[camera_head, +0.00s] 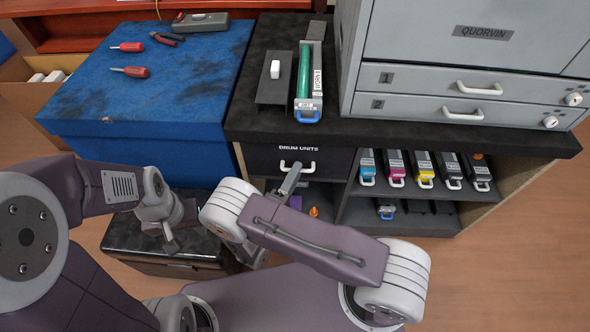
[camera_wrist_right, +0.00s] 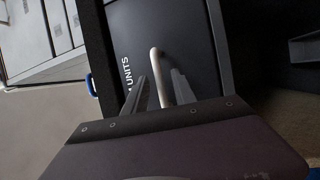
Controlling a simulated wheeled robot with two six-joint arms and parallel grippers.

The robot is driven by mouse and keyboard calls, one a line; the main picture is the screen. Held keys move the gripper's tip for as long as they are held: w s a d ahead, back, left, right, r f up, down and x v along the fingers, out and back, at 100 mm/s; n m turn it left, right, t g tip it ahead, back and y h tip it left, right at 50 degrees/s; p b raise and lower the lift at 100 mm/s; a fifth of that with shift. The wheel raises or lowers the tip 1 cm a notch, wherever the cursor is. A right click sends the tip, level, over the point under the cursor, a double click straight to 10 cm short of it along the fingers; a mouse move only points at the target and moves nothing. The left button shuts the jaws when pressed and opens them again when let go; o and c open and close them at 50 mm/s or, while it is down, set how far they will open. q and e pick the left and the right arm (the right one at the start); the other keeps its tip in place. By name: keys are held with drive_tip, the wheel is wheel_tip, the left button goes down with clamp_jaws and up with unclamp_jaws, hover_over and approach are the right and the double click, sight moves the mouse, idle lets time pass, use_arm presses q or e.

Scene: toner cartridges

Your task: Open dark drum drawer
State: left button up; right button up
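The dark drum drawer (camera_head: 330,163), labelled "DRUM UNITS", is closed under the black counter. Its front also shows in the right wrist view (camera_wrist_right: 187,35). Its white handle (camera_head: 297,168) is a bar that passes between my right fingers in the wrist view (camera_wrist_right: 157,72). My right gripper (camera_head: 293,176) is at the handle, with one finger on each side (camera_wrist_right: 158,88) and visible gaps beside the bar, so it is open around it. My left gripper (camera_head: 172,243) hangs over a dark box, away from the drawer; its finger gap cannot be made out.
Above the drawer, a green drum unit (camera_head: 304,80) lies on the counter (camera_head: 260,60). A grey printer (camera_head: 460,60) stands right. Toner cartridges (camera_head: 396,168) sit on the shelf right of the drawer. A blue-topped bench (camera_head: 190,90) stands left; a dark box (camera_head: 120,235) is below.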

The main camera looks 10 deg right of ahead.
clamp_jaws()
idle(1.3)
